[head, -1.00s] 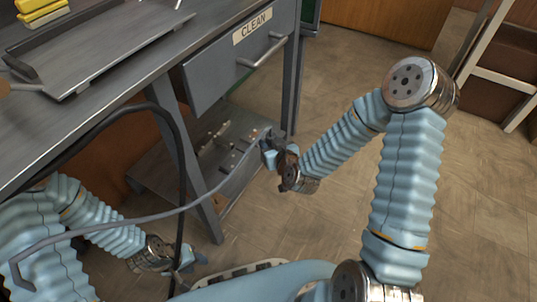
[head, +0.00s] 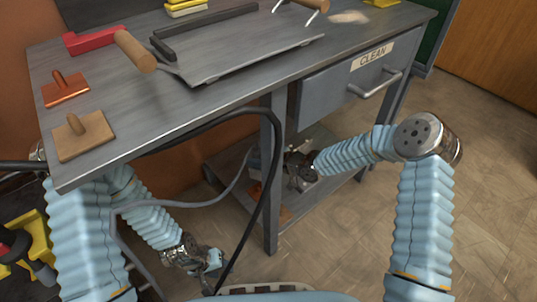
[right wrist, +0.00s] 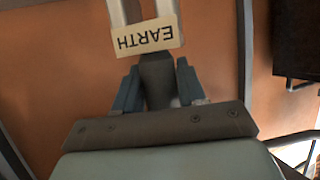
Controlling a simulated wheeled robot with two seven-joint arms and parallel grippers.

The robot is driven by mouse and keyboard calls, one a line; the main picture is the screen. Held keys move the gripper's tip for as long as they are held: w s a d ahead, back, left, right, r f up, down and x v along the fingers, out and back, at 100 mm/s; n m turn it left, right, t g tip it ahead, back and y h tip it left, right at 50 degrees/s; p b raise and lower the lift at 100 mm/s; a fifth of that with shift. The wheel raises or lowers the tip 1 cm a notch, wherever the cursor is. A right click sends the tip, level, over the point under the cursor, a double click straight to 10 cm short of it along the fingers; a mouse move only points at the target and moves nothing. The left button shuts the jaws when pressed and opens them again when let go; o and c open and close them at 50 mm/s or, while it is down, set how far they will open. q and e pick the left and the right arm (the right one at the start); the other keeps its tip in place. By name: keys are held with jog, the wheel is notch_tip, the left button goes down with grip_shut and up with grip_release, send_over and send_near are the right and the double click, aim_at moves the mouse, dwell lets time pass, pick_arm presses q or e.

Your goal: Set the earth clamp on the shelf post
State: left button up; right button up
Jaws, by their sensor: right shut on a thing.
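My right gripper (head: 300,172) is at the lower shelf under the bench, just right of the front bench leg. In the right wrist view its fingers (right wrist: 158,90) are shut on the dark grey earth clamp (right wrist: 157,72). A pale upright piece (right wrist: 128,10) with an EARTH label (right wrist: 146,36) stands directly beyond the clamp. I cannot tell whether they touch. A grey cable (head: 235,185) runs from near the right gripper toward the lower left. My left gripper (head: 212,264) hangs low at the front, and its finger opening is unclear.
The bench top (head: 105,150) holds a tray (head: 240,48), wooden-handled tools and yellow blocks. A drawer (head: 345,90) labelled CLEAN sits above the right forearm. The lower shelf (head: 325,190) holds small parts. A black cable (head: 262,205) hangs by the front leg. Floor at right is clear.

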aim_at(257, 177)
jog(key=shift+w+a+f+n+y, duration=0.2)
jog(key=shift+f+n+y, duration=0.1)
jog(key=shift+f, duration=0.3)
notch_tip(257, 177, down, 9)
jog(key=b, duration=0.6)
jog(key=shift+b, duration=0.4)
jog(key=shift+f, duration=0.4)
jog(key=o, duration=1.1)
jog(key=shift+g, duration=0.3)
jog(key=shift+o, duration=0.2)
jog(key=p+v, duration=0.3)
jog(key=v, duration=1)
jog(key=shift+s+d, duration=0.3)
jog(key=shift+r, duration=0.1)
